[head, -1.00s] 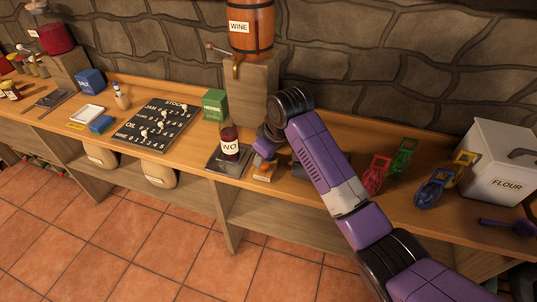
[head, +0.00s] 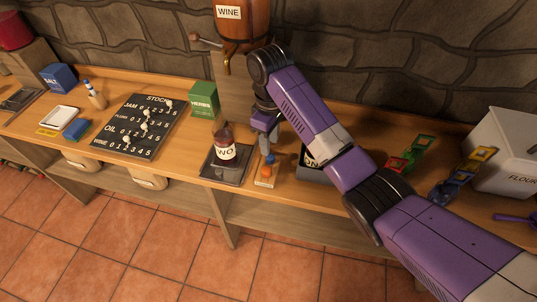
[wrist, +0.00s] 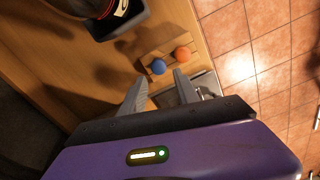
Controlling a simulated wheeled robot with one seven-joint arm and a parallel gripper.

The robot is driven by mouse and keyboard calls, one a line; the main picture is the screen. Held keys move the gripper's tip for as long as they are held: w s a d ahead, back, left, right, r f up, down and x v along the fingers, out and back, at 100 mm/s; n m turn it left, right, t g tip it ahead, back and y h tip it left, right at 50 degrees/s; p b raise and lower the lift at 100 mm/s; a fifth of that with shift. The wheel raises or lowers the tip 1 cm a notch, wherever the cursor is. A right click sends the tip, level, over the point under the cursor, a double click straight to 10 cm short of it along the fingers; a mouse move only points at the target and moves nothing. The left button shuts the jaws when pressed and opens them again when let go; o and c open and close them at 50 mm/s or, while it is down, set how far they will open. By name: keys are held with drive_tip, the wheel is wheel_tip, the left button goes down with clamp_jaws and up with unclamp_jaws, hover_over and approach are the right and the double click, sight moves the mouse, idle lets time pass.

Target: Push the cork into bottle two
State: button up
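Bottle two (head: 222,152) is a dark red bottle with a white label reading "WO". It stands upright on a dark tray (head: 211,174). I cannot make out whether anything sits in its mouth. Right of it, a small wooden block (head: 263,183) carries a blue round-topped piece (head: 270,158) and an orange one (head: 267,171); which is the cork is unclear. My gripper (head: 266,142) is above the block, right of the bottle. In the wrist view (wrist: 160,78) its fingers are apart and empty, with the blue piece (wrist: 158,66) just past the tips and the orange piece (wrist: 182,53) beside it.
A dark grey container (head: 311,175) holding a labelled bottle is close on the right, partly behind my arm. A green box (head: 203,98) and the barrel's stand (head: 235,92) are behind. The counter's front edge is close to the block.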

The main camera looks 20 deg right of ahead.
sight(270, 156)
drive_tip(key=shift+d+f+p, duration=0.1)
drive_tip(key=shift+f+p, duration=0.35)
drive_tip(key=shift+f, duration=2.65)
clamp_jaws()
